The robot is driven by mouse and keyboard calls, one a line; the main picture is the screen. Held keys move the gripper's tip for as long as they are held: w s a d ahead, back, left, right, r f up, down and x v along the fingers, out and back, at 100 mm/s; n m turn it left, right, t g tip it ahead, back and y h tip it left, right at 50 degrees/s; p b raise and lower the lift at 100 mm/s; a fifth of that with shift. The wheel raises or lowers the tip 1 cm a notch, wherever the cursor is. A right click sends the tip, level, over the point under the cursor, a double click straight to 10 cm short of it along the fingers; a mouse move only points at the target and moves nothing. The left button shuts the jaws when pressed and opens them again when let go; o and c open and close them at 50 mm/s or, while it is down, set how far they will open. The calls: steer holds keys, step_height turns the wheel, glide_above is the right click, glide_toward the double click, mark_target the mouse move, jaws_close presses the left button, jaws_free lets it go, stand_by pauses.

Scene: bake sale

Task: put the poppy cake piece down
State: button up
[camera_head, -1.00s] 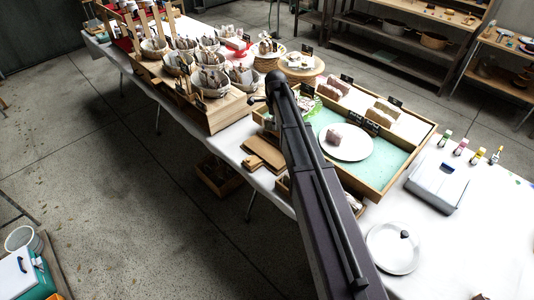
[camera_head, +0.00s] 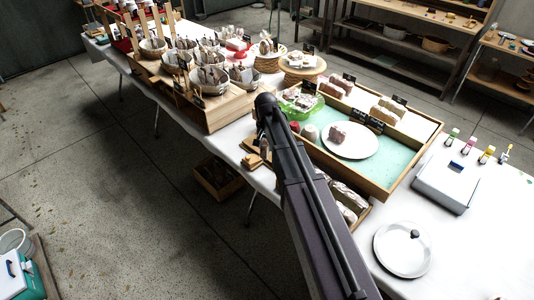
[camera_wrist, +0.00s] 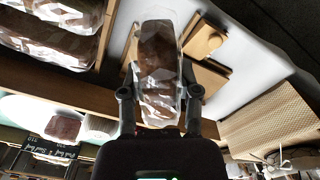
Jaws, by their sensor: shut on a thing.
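My gripper (camera_wrist: 160,95) is shut on the poppy cake piece (camera_wrist: 158,58), a brown slice in clear, shiny wrapping. The fingers press on its two sides in the wrist view. Behind the piece in that view is the white tabletop, with wooden boards (camera_wrist: 203,45) close beside it; I cannot tell whether it touches the table. In the head view my arm hides most of the gripper, which is at the table's front edge, by the boards (camera_head: 250,161).
A wooden tray (camera_head: 400,180) holds a white plate (camera_head: 362,151) with a cake piece. More wrapped loaves (camera_head: 345,199) lie in front of it. A wooden stand with baskets (camera_head: 211,75) is to the left.

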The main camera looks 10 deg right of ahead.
steer(key=s+a+f+n+b, duration=0.2)
steer(key=s+f+n+b, duration=0.3)
steer(key=n, duration=0.7)
steer(key=shift+a+f, duration=0.25)
steer(key=shift+a, duration=0.1)
steer(key=w+d, duration=0.2)
steer(key=w, duration=0.1)
steer(key=w+d, duration=0.2)
steer(key=w, duration=0.2)
steer(key=w+d+f+b, duration=0.1)
steer(key=w+d, duration=0.2)
steer(key=w, duration=0.1)
steer(key=shift+w+f, duration=0.1)
steer(key=shift+w, duration=0.05)
steer(key=shift+w+d, duration=0.15)
steer(key=shift+w, duration=0.2)
steer(key=shift+w+d+f, duration=0.1)
steer(key=shift+w+d, duration=0.2)
steer(key=shift+w, duration=0.2)
steer(key=shift+w+d+f, duration=0.1)
steer(key=shift+w+d, duration=0.2)
steer(key=shift+w, duration=0.2)
steer(key=shift+s+f+b, duration=0.2)
steer(key=shift+f+b, duration=0.4)
steer(key=shift+b, duration=0.2)
steer(key=shift+f+b, duration=1.1)
steer(key=shift+b, duration=0.05)
